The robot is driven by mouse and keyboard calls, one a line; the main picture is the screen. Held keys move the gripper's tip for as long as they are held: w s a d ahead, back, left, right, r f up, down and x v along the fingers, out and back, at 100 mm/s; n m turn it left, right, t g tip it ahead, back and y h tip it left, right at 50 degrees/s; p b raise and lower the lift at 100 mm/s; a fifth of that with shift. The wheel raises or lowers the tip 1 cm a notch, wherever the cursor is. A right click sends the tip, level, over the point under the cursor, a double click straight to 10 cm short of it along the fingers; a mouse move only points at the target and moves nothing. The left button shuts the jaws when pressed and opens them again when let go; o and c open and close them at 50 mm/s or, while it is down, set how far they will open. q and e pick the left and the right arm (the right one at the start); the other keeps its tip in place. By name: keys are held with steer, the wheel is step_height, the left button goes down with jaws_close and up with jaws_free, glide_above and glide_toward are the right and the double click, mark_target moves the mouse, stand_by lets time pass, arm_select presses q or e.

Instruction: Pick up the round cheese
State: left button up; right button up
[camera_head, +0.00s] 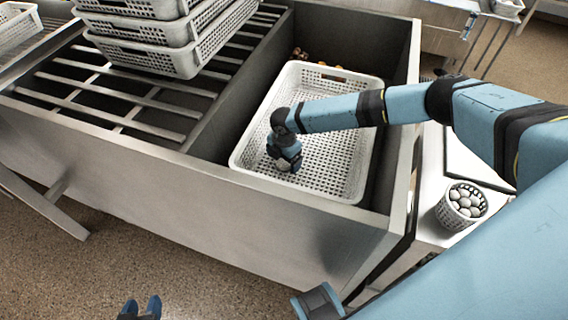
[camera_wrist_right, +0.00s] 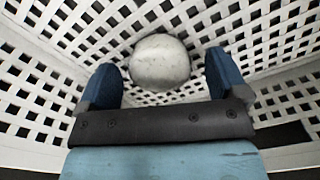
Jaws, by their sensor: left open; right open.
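The round cheese (camera_wrist_right: 160,62) is a pale, whitish ball-like piece on the perforated floor of the white basket (camera_head: 345,178), seen in the right wrist view. It appears between and slightly beyond the fingertips of my right gripper (camera_wrist_right: 161,80), which is open; contact with the fingers cannot be told. In the head view my right gripper (camera_head: 285,160) reaches down into the left part of the basket, and the cheese is hidden there. My left gripper (camera_head: 140,308) is open and empty at the bottom edge, over the floor.
The basket sits in a deep metal trough (camera_head: 270,215) with raised walls. Stacked white baskets (camera_head: 185,55) stand on slats at the upper left. Brownish items (camera_head: 300,54) lie behind the basket. A small basket of pale round items (camera_head: 448,212) stands on a white surface at right.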

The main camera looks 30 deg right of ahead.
steer(key=shift+f, duration=0.4)
steer(key=c, duration=1)
steer(key=shift+r, duration=0.1)
